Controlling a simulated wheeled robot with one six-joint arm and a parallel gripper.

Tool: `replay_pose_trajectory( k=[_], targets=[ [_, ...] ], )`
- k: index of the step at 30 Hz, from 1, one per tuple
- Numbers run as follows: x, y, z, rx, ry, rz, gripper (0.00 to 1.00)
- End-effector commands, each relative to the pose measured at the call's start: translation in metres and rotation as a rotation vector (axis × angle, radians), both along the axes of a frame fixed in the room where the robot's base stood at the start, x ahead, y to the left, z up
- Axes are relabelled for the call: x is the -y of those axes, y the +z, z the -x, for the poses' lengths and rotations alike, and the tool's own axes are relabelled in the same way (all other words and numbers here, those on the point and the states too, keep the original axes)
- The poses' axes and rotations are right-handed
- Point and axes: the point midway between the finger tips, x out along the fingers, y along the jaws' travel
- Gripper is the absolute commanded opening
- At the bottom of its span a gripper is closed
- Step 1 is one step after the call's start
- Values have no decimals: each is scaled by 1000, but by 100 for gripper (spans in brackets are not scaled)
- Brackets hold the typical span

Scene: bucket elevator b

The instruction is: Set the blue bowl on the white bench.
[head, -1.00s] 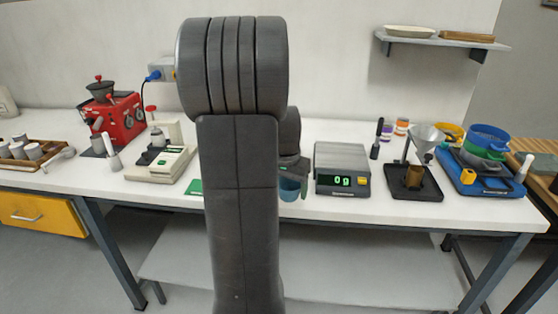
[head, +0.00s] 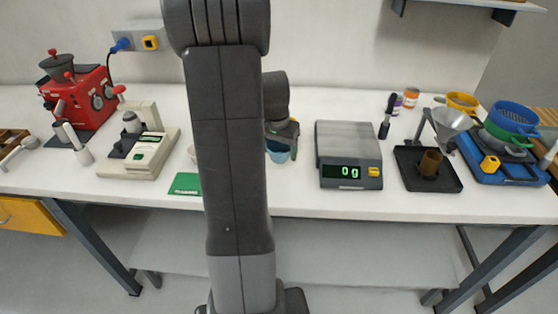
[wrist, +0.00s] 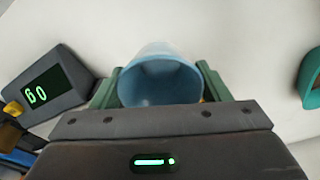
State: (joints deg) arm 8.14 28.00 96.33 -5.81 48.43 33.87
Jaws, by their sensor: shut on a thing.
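The blue bowl (head: 278,152) is held by my gripper (head: 282,134) over the white bench (head: 330,203), left of the scale. In the head view my arm stands in front and the bowl shows only in part beside it. In the wrist view the light-blue bowl (wrist: 160,82) sits between the two green fingers of my gripper (wrist: 158,88), which are shut on its sides. The pale bench top lies beyond it. I cannot tell whether the bowl touches the bench.
A scale (head: 348,152) reading 0 g stands right of the bowl. A green card (head: 186,184) and a cream instrument (head: 140,150) are to the left. A black tray (head: 428,172) is farther right.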

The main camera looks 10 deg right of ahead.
Motion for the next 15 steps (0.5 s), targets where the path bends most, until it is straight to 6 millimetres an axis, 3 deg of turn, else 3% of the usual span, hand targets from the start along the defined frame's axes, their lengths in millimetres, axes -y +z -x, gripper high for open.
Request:
replay_pose_trajectory(
  k=[10,15],
  targets=[
    [0,-41,0,-4,0,0,44],
    [0,-48,0,2,0,1,44]
  ],
)
